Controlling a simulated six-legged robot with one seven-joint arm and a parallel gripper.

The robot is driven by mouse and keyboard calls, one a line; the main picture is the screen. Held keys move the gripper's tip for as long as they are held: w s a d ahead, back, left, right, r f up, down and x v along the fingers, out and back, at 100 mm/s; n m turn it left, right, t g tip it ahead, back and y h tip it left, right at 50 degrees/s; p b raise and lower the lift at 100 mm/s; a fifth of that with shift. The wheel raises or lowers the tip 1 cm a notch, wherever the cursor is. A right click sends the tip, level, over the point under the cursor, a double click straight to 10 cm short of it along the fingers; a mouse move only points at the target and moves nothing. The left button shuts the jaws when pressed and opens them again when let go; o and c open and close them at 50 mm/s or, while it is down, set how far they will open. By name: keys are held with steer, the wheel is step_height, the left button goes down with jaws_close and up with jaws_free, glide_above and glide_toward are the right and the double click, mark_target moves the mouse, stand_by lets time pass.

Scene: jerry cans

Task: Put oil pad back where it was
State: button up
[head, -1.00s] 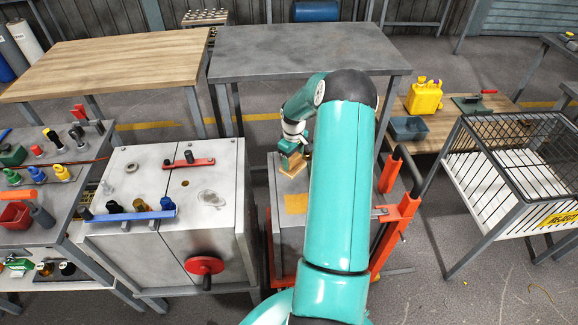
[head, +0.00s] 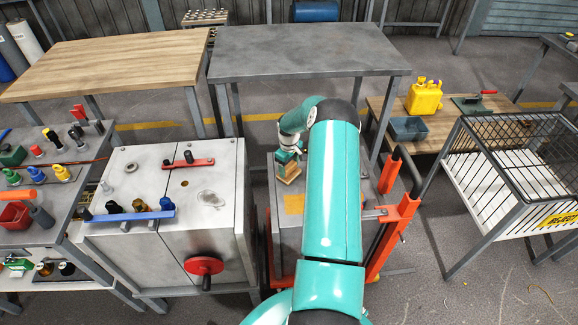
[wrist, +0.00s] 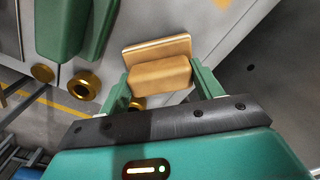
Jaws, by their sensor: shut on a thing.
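My gripper (wrist: 160,80) is shut on a tan block, which looks like the oil pad (wrist: 160,74). Its green fingers sit on either side of the pad. In the head view my gripper (head: 288,157) points down, with the tan pad (head: 289,174) under it, at the far left part of a grey box top (head: 296,230). A flat orange-tan square (head: 294,203) lies on that top, nearer to me than the pad. I cannot tell whether the pad touches the surface. My arm hides the right part of the box top.
A metal cabinet (head: 219,229) with a red hand wheel (head: 204,265) stands to the left. An orange lifting frame (head: 398,212) stands close on the right. A grey table (head: 305,50) is behind. A wire cage (head: 520,160) and yellow jerry can (head: 425,98) are farther right.

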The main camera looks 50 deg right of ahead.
mark_target(289, 165)
steer(key=o, duration=0.9)
steer(key=shift+f, duration=0.1)
step_height(289, 165, up, 12)
steer(key=shift+r, duration=0.2)
steer(key=s+a+r+t+h, duration=0.2)
steer(key=a+r, duration=2.2)
steer(key=s+a+r+t, duration=0.1)
steer(key=s+a+r, duration=0.65)
steer(key=a, duration=0.35)
steer(key=s+a+t, duration=0.1)
steer(key=s+a, duration=0.2)
steer(key=s, duration=0.1)
steer(key=s+a+y, duration=0.1)
steer(key=s+a, duration=0.2)
steer(key=s, duration=0.2)
steer(key=s+a+f+m+t+y, duration=0.1)
steer(key=s+a, duration=0.1)
steer(key=s, duration=0.2)
steer(key=shift+s+a+t, duration=0.3)
steer(key=shift+s+a, duration=0.05)
steer(key=shift+a, duration=0.05)
